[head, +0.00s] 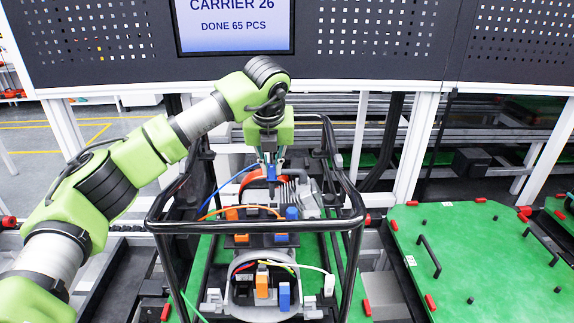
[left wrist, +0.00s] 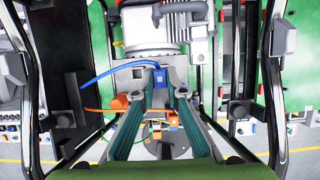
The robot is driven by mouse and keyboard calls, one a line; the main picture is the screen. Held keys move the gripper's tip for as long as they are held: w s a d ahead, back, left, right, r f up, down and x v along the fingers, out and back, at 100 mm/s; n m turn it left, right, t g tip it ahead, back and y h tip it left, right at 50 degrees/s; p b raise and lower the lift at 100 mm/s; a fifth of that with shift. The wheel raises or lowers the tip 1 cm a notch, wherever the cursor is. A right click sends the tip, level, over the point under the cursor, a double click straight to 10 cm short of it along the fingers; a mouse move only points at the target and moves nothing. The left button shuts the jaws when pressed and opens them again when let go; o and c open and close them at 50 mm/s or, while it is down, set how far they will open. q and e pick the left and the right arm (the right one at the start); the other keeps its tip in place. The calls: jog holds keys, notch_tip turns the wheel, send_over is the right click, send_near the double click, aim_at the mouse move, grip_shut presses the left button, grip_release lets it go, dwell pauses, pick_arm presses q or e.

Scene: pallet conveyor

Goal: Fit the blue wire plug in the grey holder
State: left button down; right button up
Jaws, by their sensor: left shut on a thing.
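My left gripper (head: 270,160) is shut on the blue wire plug (head: 271,174), above the middle of the black tube frame. In the left wrist view the blue plug (left wrist: 159,77) sits between the two fingertips (left wrist: 160,88), and its blue wire (left wrist: 102,74) runs off to the left. The blue wire (head: 228,184) also shows in the head view. Below the plug lies a grey machine part with a motor (left wrist: 168,25). I cannot tell which grey piece is the holder, or whether the plug touches it. My right gripper is not in view.
A black tube frame (head: 255,228) surrounds the work area. Orange plugs (head: 262,280) and blue blocks (head: 284,296) stand in front, with several loose wires. A green pallet (head: 470,255) with black handles lies at the right. A display panel (head: 235,25) hangs at the back.

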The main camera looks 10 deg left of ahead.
aim_at(272, 179)
pick_arm(q)
jog(key=shift+w+d+f+b, duration=0.1)
jog(key=shift+f+b, duration=0.25)
jog(key=shift+f, duration=0.5)
notch_tip(272, 179, down, 4)
jog(key=shift+r+b, duration=0.15)
jog(key=shift+b, duration=0.65)
jog(key=shift+f, duration=0.6)
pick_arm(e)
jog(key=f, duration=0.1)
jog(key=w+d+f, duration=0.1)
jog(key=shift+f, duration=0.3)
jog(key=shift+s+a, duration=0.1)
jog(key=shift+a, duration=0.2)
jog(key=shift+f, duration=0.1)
pick_arm(q)
jog(key=shift+b, duration=0.45)
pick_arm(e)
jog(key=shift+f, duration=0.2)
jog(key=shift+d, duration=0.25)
